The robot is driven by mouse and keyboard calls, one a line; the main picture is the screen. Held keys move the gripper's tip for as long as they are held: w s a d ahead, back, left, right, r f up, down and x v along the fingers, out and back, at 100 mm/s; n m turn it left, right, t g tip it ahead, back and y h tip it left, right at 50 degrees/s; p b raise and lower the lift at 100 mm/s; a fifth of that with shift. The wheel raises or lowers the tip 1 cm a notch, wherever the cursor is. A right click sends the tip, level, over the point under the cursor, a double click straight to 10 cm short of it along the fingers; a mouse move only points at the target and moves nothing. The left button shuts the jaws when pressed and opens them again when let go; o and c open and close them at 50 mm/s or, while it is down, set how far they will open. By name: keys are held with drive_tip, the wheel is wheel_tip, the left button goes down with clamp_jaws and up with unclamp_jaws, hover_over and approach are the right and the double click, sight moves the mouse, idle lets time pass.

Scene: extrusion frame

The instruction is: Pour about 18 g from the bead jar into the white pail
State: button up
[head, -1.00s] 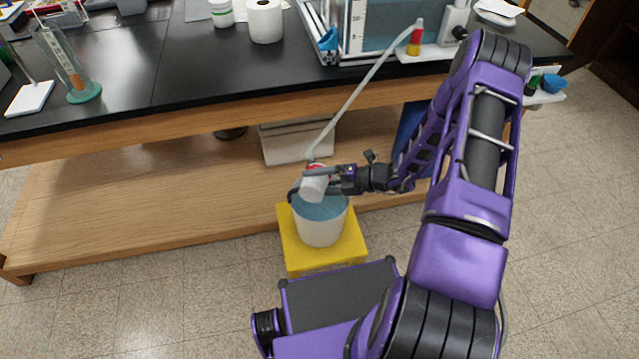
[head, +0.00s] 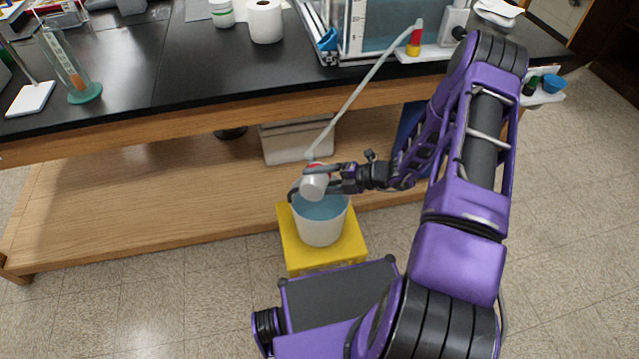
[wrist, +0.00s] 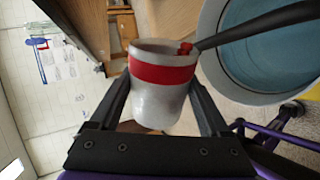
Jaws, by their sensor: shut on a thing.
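The bead jar (head: 314,187) is white with a red band and is held tilted just above the pail's far left rim. In the wrist view the jar (wrist: 158,105) sits between both fingers, its rim at the top of the picture.
The pail stands on a yellow stand (head: 345,252). A grey hose (head: 350,98) slopes from the tank (head: 388,25) down close to the jar. The black bench top (head: 180,55) and wooden lower shelf (head: 130,205) lie behind. A dark rod (wrist: 255,25) crosses near the jar's rim.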

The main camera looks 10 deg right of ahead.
drive_tip(key=shift+w+d+r+m+g+y+p, duration=0.15)
drive_tip(key=shift+w+r+m+g+y+p, duration=0.2)
drive_tip(key=shift+m, duration=0.25)
idle(2.4)
drive_tip(key=shift+s+f, duration=0.1)
drive_tip(key=shift+f, duration=0.05)
